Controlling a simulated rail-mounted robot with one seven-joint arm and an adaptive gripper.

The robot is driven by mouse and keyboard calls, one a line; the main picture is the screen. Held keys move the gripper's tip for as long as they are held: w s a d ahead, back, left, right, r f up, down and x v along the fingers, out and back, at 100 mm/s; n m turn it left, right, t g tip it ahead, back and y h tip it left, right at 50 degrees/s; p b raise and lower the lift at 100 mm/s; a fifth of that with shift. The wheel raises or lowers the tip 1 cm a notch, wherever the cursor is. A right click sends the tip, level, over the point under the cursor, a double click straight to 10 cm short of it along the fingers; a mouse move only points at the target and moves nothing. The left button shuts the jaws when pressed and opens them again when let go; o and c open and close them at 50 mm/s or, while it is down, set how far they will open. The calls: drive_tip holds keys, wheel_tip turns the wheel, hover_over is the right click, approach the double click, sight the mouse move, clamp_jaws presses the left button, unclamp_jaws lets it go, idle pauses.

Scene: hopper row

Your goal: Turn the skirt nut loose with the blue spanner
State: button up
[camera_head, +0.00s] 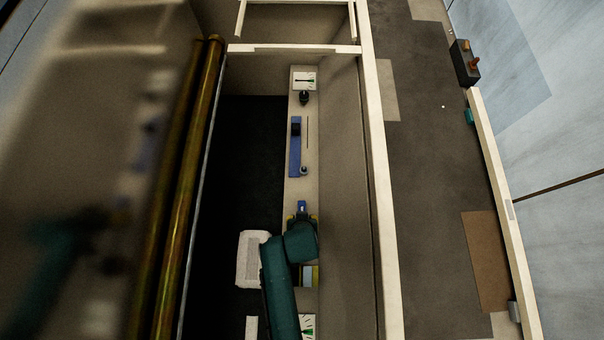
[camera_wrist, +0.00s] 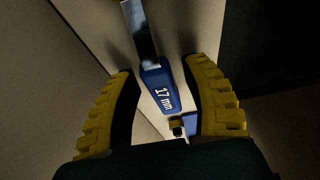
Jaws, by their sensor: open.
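The blue spanner (camera_wrist: 160,88) has a blue handle marked "17 mm" and a grey metal shank running to the top edge of the wrist view. My gripper (camera_wrist: 160,70) is open, with one yellow-and-black finger on each side of the handle. Gaps show between the fingers and the handle. In the head view my gripper (camera_head: 302,217) is over the pale shelf, and a bit of blue (camera_head: 301,206), seemingly the spanner, shows just beyond it. The spanner's far end is cut off in the wrist view. I cannot make out the skirt nut in either view.
The narrow shelf (camera_head: 311,185) carries a blue holder (camera_head: 295,160), a dark knob-like part (camera_head: 304,98) and a white card (camera_head: 304,75). A white box (camera_head: 252,262) stands left of my arm. A tall wall and a pale rail (camera_head: 376,150) bound the right side. Dark floor lies left.

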drive_tip(key=v, duration=1.1)
drive_tip(key=shift+s+r, duration=0.15)
drive_tip(key=shift+r, duration=0.25)
drive_tip(key=w+d+r+m+t, duration=0.1)
drive_tip(key=w+r+t, duration=0.2)
drive_tip(key=w+r, duration=0.35)
drive_tip(key=w+d+r+t, duration=0.2)
drive_tip(key=w+r, duration=0.2)
drive_tip(key=r, duration=0.6)
drive_tip(key=w+d+r+m+t, duration=0.1)
drive_tip(key=w+r+t, duration=0.3)
drive_tip(key=r, duration=0.5)
drive_tip(key=s+d+r+t+p, duration=0.1)
drive_tip(key=r+t+p, duration=0.2)
drive_tip(key=r, duration=1.1)
drive_tip(key=s+r+n+t+p, duration=0.1)
drive_tip(key=r+p, duration=0.5)
drive_tip(key=r, duration=0.7)
drive_tip(key=s+d+r+t+p, duration=0.1)
drive_tip(key=s+r+t+p, duration=0.2)
drive_tip(key=r, duration=1.1)
drive_tip(key=t+p, duration=0.1)
drive_tip(key=p, duration=0.1)
drive_tip(key=shift+d+r+t+p, duration=0.3)
drive_tip(key=shift+r+p, duration=0.05)
drive_tip(key=shift+r, duration=0.05)
